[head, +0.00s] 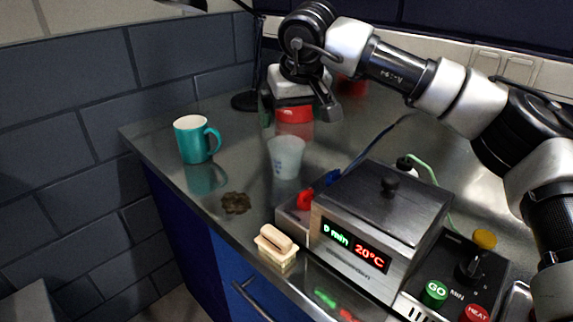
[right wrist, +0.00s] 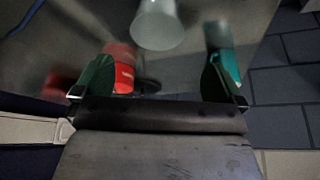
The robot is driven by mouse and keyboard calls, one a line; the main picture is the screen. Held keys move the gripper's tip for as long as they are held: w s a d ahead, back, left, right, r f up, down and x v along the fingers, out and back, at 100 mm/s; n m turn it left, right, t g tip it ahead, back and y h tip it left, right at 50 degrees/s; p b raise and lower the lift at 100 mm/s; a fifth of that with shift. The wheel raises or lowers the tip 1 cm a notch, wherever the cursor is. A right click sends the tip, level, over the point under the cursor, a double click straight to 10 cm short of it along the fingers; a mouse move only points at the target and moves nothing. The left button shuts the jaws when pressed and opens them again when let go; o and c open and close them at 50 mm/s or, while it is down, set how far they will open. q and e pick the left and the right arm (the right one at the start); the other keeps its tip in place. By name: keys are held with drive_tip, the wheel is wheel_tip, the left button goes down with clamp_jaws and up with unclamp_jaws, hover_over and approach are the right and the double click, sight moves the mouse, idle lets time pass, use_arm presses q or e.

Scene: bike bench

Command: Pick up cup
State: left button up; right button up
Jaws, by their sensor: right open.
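A teal mug (head: 194,140) with a white inside stands upright at the bench's left end, its handle to the right. A translucent whitish cup (head: 286,158) stands upright to its right. My right gripper (head: 298,112) is open and empty, behind the translucent cup in the head view. In the right wrist view, the translucent cup (right wrist: 157,22) shows beyond the gap between the open fingers (right wrist: 161,78), apart from them. The teal mug (right wrist: 224,52) is partly hidden behind the right-hand finger there. My left gripper is not in view.
A metal heater box (head: 385,205) with a display stands at front right, beside a control panel (head: 455,270). A brush-like block (head: 276,246) and a brown patch (head: 236,203) lie near the front edge. A red item (head: 294,113) is behind the gripper. A lamp base (head: 245,101) stands at the back.

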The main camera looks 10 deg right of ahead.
sight(286, 151)
drive_tip(key=x, duration=0.7)
drive_tip(key=shift+w+d+f+b, duration=0.1)
drive_tip(key=shift+w+d+b, duration=0.05)
drive_tip(key=shift+b, duration=0.2)
drive_tip(key=x, duration=0.5)
drive_tip(key=shift+f, duration=0.15)
drive_tip(key=c, duration=0.7)
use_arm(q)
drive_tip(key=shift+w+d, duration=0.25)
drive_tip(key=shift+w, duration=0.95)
